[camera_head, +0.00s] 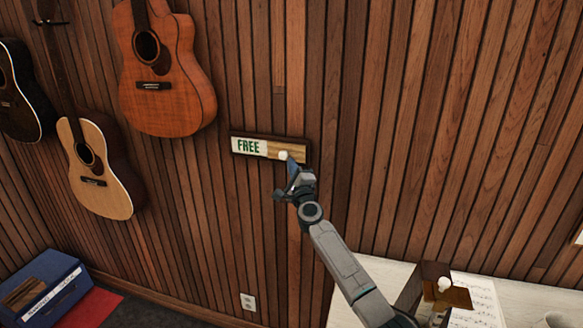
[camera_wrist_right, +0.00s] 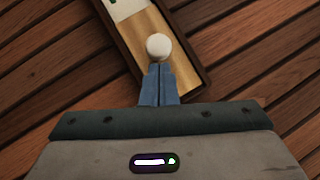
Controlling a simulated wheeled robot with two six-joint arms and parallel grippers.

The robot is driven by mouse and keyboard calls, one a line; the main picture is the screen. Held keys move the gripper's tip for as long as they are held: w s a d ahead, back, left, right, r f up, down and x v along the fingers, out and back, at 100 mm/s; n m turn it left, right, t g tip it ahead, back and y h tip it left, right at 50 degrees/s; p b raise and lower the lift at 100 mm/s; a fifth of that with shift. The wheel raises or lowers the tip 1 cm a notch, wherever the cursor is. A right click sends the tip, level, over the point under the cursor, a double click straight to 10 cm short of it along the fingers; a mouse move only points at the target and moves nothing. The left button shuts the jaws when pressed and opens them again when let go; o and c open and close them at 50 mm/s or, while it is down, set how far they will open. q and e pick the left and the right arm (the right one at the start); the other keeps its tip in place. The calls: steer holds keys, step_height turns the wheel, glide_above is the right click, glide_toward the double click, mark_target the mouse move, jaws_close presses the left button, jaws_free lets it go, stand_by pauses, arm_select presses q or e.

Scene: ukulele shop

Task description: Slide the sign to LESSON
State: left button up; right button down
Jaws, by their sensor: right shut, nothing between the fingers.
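The sign (camera_head: 236,143) is a dark-framed strip on the slatted wood wall in the head view. Its left part reads FREE in green on white; a tan wooden panel with a white round knob (camera_head: 283,155) covers the right part. My right gripper (camera_head: 291,168) is shut and empty, its fingertips at the knob's lower side. In the right wrist view the blue fingers (camera_wrist_right: 158,85) are together just below the white knob (camera_wrist_right: 158,46); I cannot tell whether they touch it. No LESSON text shows. My left gripper is not in view.
Guitars (camera_head: 165,75) hang on the wall to the left of the sign. A table with sheet music (camera_head: 478,297) stands at the lower right. A blue box (camera_head: 45,290) sits at the lower left. A wall outlet (camera_head: 248,302) is low down. The wall around the sign is clear.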

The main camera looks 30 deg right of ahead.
steer(key=shift+w, duration=0.2)
steer(key=w+a+b, duration=0.6)
steer(key=w+a, duration=0.3)
steer(key=w, duration=0.1)
steer(key=shift+w+a+r, duration=0.15)
steer(key=shift+w, duration=0.15)
